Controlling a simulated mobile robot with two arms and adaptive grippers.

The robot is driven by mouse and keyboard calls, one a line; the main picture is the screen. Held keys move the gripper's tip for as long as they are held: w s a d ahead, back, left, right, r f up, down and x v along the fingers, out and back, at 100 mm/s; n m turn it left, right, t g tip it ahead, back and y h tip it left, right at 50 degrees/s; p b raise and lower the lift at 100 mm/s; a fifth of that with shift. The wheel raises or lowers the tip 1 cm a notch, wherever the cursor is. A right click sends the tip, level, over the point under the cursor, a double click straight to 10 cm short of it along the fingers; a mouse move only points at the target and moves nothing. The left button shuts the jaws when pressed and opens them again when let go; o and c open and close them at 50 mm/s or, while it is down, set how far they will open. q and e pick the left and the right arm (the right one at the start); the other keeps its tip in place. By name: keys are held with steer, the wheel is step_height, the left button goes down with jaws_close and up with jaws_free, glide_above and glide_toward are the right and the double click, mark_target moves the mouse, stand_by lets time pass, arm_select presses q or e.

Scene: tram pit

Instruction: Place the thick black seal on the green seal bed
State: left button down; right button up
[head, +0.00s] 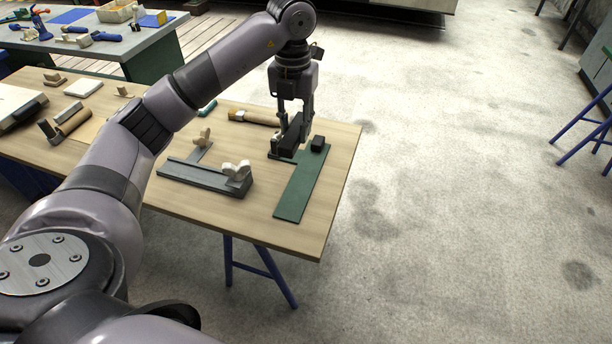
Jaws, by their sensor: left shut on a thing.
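The green seal bed (297,195) is a long flat green strip near the right end of the wooden table. My left gripper (295,127) comes down from above over its far end. It is shut on a thick black bar, which looks like the thick black seal (290,139). The seal is at the far left part of the bed; I cannot tell whether it touches the bed or hangs just above it. A small black block (318,143) stands at the bed's far right edge, beside the seal. My right gripper is not in view.
A grey metal fixture with pale wing knobs (205,177) lies left of the bed. A wooden-handled tool (253,117) lies behind it. More tools lie on the table's left part. The near part of the bed is bare; open floor lies to the right.

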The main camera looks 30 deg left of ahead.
arm_select(q)
step_height(320, 180, down, 9)
steer(key=s, duration=0.1)
steer(key=p, duration=0.1)
glide_above(296, 195)
step_height(296, 195, down, 6)
steer(key=shift+r, duration=0.1)
step_height(296, 195, down, 3)
steer(key=shift+f+p, duration=0.2)
steer(key=shift+p, duration=0.25)
steer(key=shift+f, duration=0.25)
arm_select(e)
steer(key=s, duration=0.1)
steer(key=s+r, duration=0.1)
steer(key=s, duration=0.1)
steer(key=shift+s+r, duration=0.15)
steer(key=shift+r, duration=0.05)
arm_select(q)
steer(key=c, duration=1.2)
jaws_free()
steer(key=shift+f, duration=0.1)
steer(key=shift+c, duration=0.2)
